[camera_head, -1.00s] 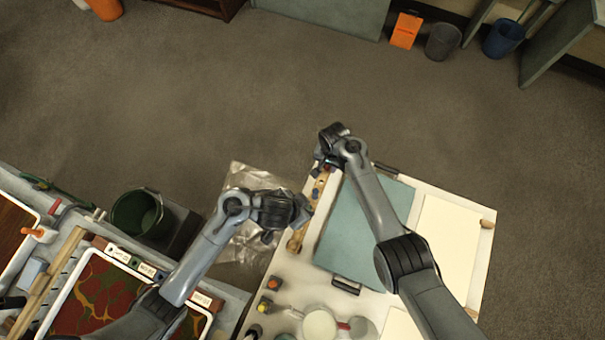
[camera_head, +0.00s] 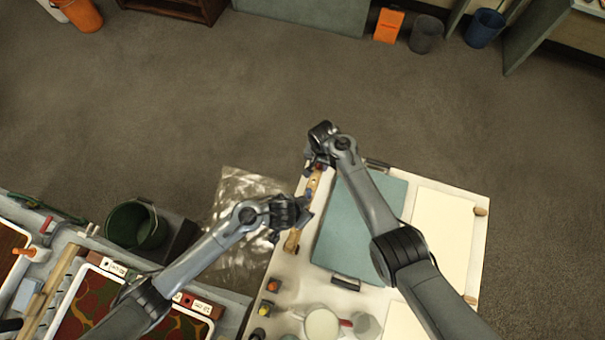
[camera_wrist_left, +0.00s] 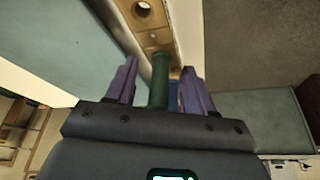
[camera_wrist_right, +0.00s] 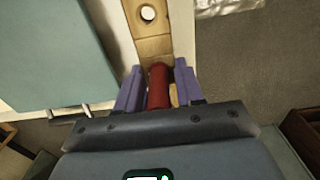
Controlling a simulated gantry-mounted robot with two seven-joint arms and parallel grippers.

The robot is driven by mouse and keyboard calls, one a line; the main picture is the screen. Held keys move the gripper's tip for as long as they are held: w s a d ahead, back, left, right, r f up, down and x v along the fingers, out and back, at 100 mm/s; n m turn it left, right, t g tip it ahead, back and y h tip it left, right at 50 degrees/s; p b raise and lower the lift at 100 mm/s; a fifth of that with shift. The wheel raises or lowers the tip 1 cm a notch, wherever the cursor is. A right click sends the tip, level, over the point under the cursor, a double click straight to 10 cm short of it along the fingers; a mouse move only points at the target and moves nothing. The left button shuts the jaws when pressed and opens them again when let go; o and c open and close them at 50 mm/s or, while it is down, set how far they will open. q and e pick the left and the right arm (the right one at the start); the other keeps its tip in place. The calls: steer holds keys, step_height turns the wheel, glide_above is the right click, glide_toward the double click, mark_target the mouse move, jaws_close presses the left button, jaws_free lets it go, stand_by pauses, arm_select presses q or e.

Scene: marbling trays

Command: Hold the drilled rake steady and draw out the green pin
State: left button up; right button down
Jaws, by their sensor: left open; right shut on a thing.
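The drilled rake (camera_head: 292,241) is a pale wooden bar with round holes, lying along the left edge of the white table. It also shows in the left wrist view (camera_wrist_left: 145,15) and the right wrist view (camera_wrist_right: 150,30). The green pin (camera_wrist_left: 160,80) stands in the left wrist view between the purple fingers of my left gripper (camera_wrist_left: 160,84), which is open around it with gaps on both sides. A blue piece (camera_wrist_left: 173,97) shows behind the green pin.
A teal board (camera_head: 360,235) and cream sheets (camera_head: 440,240) lie right of the rake. A cup (camera_head: 322,325) and small coloured bottles (camera_head: 264,308) stand at the near side. A marbling tray (camera_head: 75,325) and green bucket (camera_head: 137,226) are at left.

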arm_select(q)
jaws_close()
stand_by(0.5)
